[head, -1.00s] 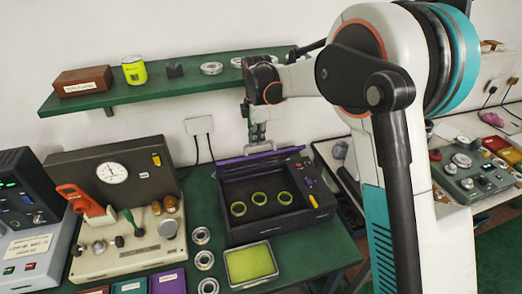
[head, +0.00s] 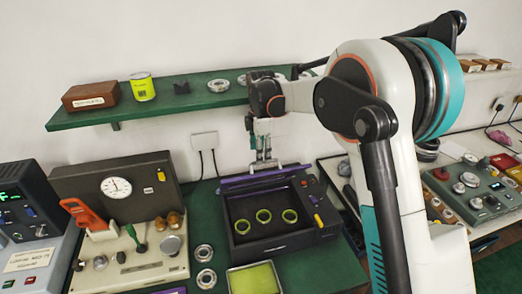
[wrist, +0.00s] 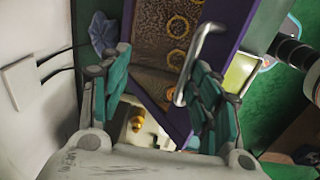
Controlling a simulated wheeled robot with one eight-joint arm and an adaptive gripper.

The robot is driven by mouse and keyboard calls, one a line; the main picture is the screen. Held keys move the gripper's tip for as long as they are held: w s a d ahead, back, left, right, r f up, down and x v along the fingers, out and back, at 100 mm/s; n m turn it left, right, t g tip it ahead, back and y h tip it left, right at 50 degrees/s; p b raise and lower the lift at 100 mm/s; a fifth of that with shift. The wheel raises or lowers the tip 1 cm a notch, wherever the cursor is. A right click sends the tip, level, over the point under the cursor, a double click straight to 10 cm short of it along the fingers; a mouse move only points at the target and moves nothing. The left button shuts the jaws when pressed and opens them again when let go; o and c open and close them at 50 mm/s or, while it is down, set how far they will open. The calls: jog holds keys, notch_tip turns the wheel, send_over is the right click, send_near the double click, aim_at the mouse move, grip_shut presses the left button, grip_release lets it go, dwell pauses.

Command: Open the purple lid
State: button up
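The purple lid (head: 262,179) stands raised at the back edge of the dark box, seen nearly edge-on in the head view. The box (head: 232,232) is uncovered, and several yellow-green rings lie inside it. A silver bar handle (wrist: 201,55) shows beside the lid's purple edge (wrist: 228,62) in the wrist view. My gripper (head: 264,156) is just behind and above the lid. In the wrist view my gripper (wrist: 160,100) has its two teal fingers wide apart. The handle's lower end is close to the right finger; I cannot tell whether they touch.
A green shelf (head: 180,109) with a brick-like box and a yellow tin hangs on the wall above. A gauge panel (head: 140,190) stands left of the box. A yellow-green tray (head: 255,279) lies in front. A wall socket (wrist: 22,85) is near the gripper.

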jog(key=shift+o, duration=0.3)
jog(key=shift+w+f, duration=0.15)
jog(key=shift+w, duration=0.05)
jog(key=r, duration=0.8)
jog(key=s+r, duration=0.1)
jog(key=r, duration=0.3)
jog(key=shift+c, duration=1.3)
jog(key=shift+c, duration=0.6)
